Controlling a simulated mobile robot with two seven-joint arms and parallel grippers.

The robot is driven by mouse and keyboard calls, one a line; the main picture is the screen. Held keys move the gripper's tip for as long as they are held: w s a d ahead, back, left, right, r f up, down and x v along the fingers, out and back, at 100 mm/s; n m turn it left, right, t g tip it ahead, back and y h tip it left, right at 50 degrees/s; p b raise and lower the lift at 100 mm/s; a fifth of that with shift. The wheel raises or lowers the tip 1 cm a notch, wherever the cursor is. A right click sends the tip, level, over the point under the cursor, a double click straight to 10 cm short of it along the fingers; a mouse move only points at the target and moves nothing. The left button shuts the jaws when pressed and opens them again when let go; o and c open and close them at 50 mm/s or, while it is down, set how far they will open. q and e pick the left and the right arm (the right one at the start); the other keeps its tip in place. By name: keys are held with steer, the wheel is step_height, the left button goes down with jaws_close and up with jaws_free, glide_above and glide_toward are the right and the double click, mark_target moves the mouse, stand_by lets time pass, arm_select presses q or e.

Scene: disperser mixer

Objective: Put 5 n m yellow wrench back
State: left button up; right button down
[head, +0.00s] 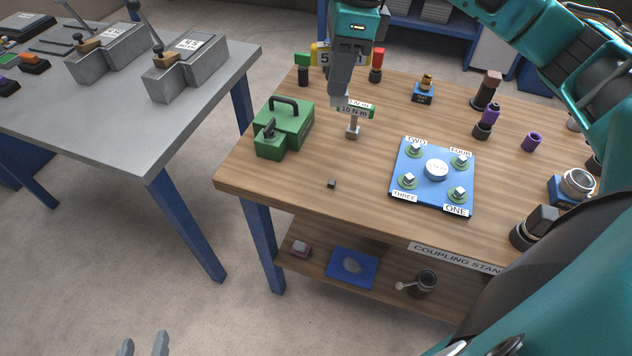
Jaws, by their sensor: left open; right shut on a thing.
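The 5 N m yellow wrench shows as a yellow block (322,54) with a "5" on it, mostly hidden behind my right gripper (340,98). That gripper points down above the back left of the wooden table and is shut on the wrench. The wrench's lower part is hidden, so I cannot tell if it touches anything. My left gripper (145,346) is open and empty, low over the floor at the bottom left.
A small dark cube (332,184) lies near the front edge. A grey table (120,120) stands left.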

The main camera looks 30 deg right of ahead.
steer(key=shift+a, duration=0.1)
step_height(320, 180, down, 20)
steer(key=shift+r, duration=0.1)
stand_by(0.4)
steer(key=shift+f+b, duration=0.25)
steer(key=shift+b, duration=0.15)
steer(key=c, duration=1)
jaws_free()
steer(key=shift+o, duration=0.2)
steer(key=shift+r, duration=0.15)
step_height(320, 180, up, 12)
steer(key=d, duration=0.1)
steer(key=shift+s+d+p, duration=0.3)
steer(key=shift+s+p, duration=0.05)
steer(key=shift+s, duration=0.1)
